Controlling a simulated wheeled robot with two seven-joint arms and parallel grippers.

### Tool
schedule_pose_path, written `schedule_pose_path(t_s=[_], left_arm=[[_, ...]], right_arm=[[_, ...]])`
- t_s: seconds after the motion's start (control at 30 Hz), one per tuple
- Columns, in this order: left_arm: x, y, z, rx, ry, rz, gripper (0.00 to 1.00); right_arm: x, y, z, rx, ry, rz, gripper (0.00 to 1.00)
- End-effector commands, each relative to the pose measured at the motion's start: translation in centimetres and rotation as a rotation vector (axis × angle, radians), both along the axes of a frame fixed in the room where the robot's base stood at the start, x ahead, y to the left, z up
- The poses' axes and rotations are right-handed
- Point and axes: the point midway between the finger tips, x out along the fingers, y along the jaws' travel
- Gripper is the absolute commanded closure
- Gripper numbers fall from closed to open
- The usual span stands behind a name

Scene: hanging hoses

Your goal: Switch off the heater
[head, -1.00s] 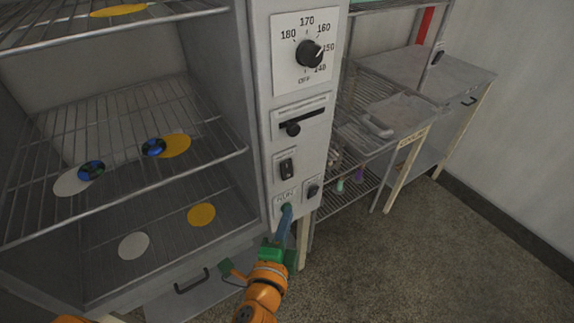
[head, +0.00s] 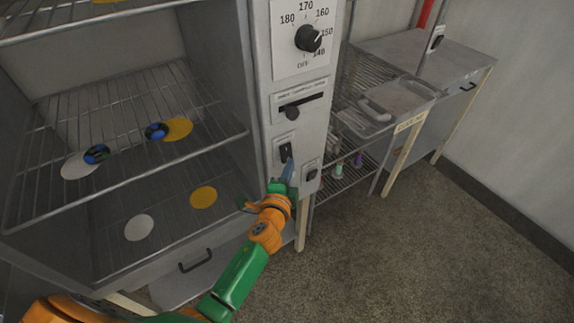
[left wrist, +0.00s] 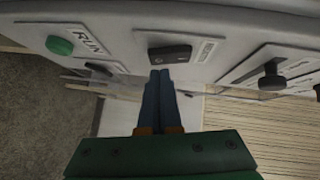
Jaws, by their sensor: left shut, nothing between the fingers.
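The heater's grey control panel (head: 292,80) stands at the right of the open cabinet. A black rocker switch (head: 285,151) sits on a white plate below the slider. It also shows in the left wrist view (left wrist: 170,53), beside a label too blurred to read. My left gripper (head: 289,166) is shut and empty, with its blue fingertips just below this switch. In the left wrist view the fingertips (left wrist: 160,76) end right at the switch's edge; I cannot tell whether they touch it.
A temperature dial (head: 308,38) and a slider knob (head: 292,112) are higher on the panel. A smaller black switch (head: 311,175) is low on its right. Wire racks (head: 110,130) carry two blue-black rings and coloured discs. A metal bench (head: 430,60) stands at right; floor beyond is clear.

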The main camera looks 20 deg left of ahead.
Motion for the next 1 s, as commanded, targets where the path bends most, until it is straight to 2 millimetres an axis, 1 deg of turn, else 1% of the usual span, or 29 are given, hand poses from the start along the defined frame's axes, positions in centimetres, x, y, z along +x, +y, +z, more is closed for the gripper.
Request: schedule_pose_path(t_s=[0.03, 0.13, 0.47, 0.57, 0.67, 0.7, 0.73, 1.0], left_arm=[[0.3, 0.4, -0.1, 0.001, 0.000, 0.001, 1.00], [0.5, 0.8, -0.2, -0.001, 0.000, 0.001, 1.00], [0.6, 0.8, -0.3, 0.000, -0.001, 0.000, 1.00], [0.7, 1.0, -1.1, 0.024, -0.021, 0.000, 1.00], [1.1, 1.5, -2.3, 0.083, -0.068, 0.000, 1.00], [1.1, 1.5, -1.0, 0.087, -0.070, 0.000, 1.00], [1.1, 1.5, -0.8, 0.087, -0.069, 0.001, 1.00], [1.2, 1.6, -0.9, 0.086, -0.068, 0.001, 1.00]], right_arm=[[0.0, 0.0, 0.0, 0.001, 0.000, 0.000, 0.48], [0.0, 0.1, 0.1, 0.001, 0.000, 0.000, 0.48], [0.0, 0.1, -0.1, 0.001, 0.000, 0.001, 0.48], [0.0, 0.0, -1.8, 0.001, 0.000, 0.001, 0.48], [0.0, 0.0, -5.1, 0.001, 0.000, 0.001, 0.48], [0.0, 0.0, -3.9, 0.001, 0.001, 0.001, 0.48], [0.0, 0.0, -3.5, 0.000, 0.001, 0.001, 0.48], [0.0, -0.1, -3.6, -0.002, 0.001, 0.002, 0.48]])
